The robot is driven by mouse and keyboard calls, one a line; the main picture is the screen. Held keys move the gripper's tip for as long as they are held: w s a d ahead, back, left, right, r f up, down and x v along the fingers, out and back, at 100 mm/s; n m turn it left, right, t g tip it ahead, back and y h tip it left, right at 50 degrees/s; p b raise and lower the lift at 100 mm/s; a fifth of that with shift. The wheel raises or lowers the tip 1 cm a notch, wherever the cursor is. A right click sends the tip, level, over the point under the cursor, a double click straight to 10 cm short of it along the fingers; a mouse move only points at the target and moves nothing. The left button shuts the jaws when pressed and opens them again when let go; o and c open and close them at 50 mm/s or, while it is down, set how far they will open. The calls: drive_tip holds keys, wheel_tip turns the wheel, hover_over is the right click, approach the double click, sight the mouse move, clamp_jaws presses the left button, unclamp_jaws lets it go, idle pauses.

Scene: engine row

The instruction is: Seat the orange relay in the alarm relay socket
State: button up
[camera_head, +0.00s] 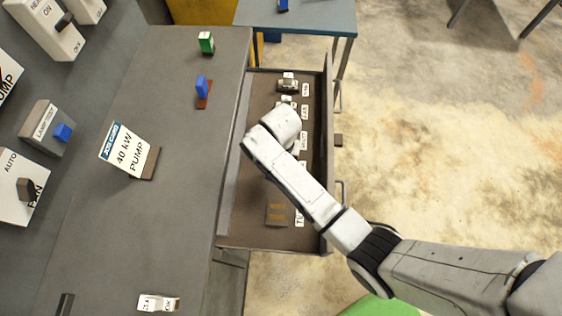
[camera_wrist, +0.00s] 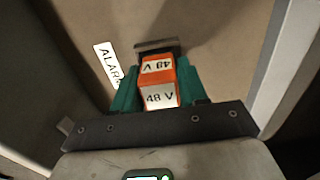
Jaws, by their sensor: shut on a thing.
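My gripper (camera_wrist: 158,92) shows in the wrist view, with its teal fingers on both sides of the orange relay (camera_wrist: 158,70). It is shut on the relay, whose white faces read "48 V". A dark grey block, seemingly the alarm relay socket (camera_wrist: 156,45), shows right at the relay's far end. I cannot tell whether the relay is in it or only over it. A white label (camera_wrist: 107,63) reading "ALAR…" lies to its left, partly hidden by a finger. In the head view my arm reaches over the open drawer and hides my gripper and the relay.
The open drawer (camera_head: 228,205) has raised side walls and holds several labelled parts in a row. The grey bench (camera_head: 180,240) beside it carries a "40 kW PUMP" card (camera_head: 128,148), a blue part (camera_head: 202,86) and a green part (camera_head: 206,43). Open floor lies to the right.

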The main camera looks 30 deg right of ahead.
drive_tip(key=shift+f, duration=0.2)
drive_tip(key=o, duration=1.1)
wheel_tip(320, 180, up, 12)
drive_tip(key=shift+r, duration=0.1)
idle(0.5)
